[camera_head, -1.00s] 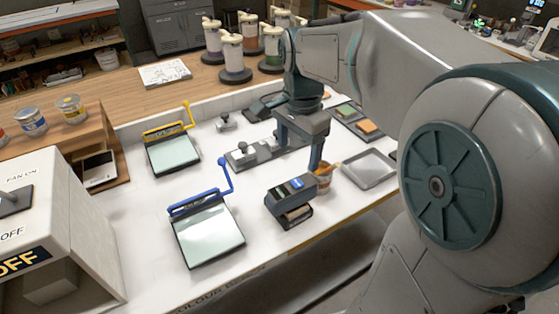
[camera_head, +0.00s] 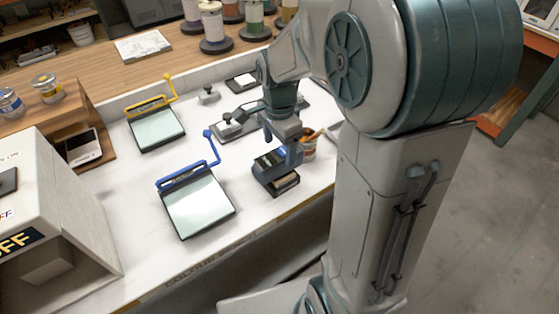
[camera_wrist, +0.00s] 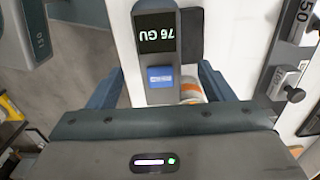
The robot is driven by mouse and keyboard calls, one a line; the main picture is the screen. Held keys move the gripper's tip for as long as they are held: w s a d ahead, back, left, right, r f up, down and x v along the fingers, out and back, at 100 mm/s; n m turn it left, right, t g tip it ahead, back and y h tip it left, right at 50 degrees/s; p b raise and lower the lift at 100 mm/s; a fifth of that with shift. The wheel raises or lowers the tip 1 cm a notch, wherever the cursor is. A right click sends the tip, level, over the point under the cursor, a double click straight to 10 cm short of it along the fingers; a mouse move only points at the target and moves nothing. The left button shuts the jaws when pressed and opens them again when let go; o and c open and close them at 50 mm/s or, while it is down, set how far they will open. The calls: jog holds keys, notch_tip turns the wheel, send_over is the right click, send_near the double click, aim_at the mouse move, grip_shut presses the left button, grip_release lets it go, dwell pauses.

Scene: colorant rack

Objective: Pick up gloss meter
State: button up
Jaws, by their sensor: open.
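The gloss meter (camera_head: 274,178) is a dark, boxy device with a blue patch near the front edge of the white table. In the wrist view, the gloss meter (camera_wrist: 158,45) shows an upside-down "76 GU" display and a blue label. My gripper (camera_head: 282,148) is directly over it, pointing down. In the wrist view, my gripper (camera_wrist: 161,72) is open, with one finger on each side of the meter and visible gaps between. Its lower part is hidden behind the gripper body in that view.
A cup (camera_head: 309,150) with an orange-handled tool stands close to the right of the meter. A blue-handled drawdown plate (camera_head: 197,205) lies to the left, and a yellow-handled one (camera_head: 157,130) farther back. A grey block (camera_head: 233,130) lies behind the meter.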

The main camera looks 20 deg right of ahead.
aim_at(278, 153)
jog(key=shift+a+f, duration=0.1)
jog(key=shift+f, duration=1.45)
jog(key=c, duration=1.5)
jog(key=shift+o, duration=0.2)
jog(key=shift+r, duration=0.1)
